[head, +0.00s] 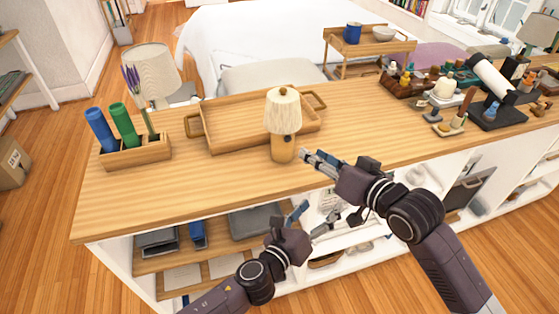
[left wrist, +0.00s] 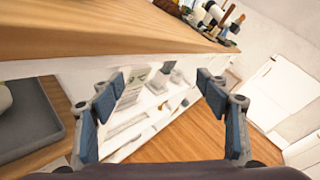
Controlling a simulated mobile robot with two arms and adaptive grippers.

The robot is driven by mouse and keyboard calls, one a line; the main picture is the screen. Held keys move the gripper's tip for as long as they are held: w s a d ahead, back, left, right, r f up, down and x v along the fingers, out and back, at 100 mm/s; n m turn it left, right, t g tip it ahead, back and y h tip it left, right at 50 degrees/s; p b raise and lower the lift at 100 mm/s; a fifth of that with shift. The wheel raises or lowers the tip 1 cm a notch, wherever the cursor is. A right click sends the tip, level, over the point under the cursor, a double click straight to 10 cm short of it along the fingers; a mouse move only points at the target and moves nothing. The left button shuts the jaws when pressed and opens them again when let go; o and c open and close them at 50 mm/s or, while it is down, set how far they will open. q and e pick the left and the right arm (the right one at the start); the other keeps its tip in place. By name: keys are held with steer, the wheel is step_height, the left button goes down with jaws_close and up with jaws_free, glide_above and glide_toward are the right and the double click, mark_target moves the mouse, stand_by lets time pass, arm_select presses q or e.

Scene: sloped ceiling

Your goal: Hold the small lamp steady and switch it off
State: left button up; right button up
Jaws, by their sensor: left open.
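The small lamp (head: 283,145) stands upright on the wooden counter top, with a pleated cream shade and a wooden base. A small dark spot shows on the right side of its base. My right gripper (head: 316,158) is just right of the base, its tips pointing at it with a small gap; its finger spacing is unclear. My left gripper (head: 312,219) is lower, in front of the counter's front edge, apart from the lamp. In the left wrist view the left gripper (left wrist: 160,82) is open and empty, and the lamp is not in sight.
Behind the lamp lies a wooden tray (head: 214,147). A wooden holder (head: 137,156) with blue and green tubes stands at the left. Several small items and a white telescope-like tube (head: 492,77) crowd the right end. The counter's front edge (left wrist: 130,52) is close to my left gripper.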

mark_target(283, 142)
arm_select(q)
step_height(283, 142, up, 7)
steer(key=w+m+t, duration=0.1)
steer(key=m+t, duration=0.1)
steer(key=m, duration=0.1)
steer(key=w+a+n+t+y, duration=0.1)
steer(key=w+a+y, duration=0.1)
steer(key=w+a, duration=0.1)
steer(key=w+a+r+n+t+y, duration=0.1)
steer(key=w+a+y, duration=0.1)
steer(key=a+y, duration=0.1)
steer(key=w+a+n+y, duration=0.1)
steer(key=w+a+y, duration=0.1)
steer(key=w+a, duration=0.1)
steer(key=shift+w+a+r+t+y, duration=0.15)
steer(key=shift+w+a+t+y, duration=0.25)
steer(key=shift+a, duration=0.3)
steer(key=shift+w+d, duration=0.2)
steer(key=shift+w, duration=1.65)
steer(key=shift+w+d, duration=0.15)
steer(key=shift+w, duration=1.7)
steer(key=c, duration=1.5)
steer(key=shift+c, duration=0.5)
arm_select(e)
jaws_close()
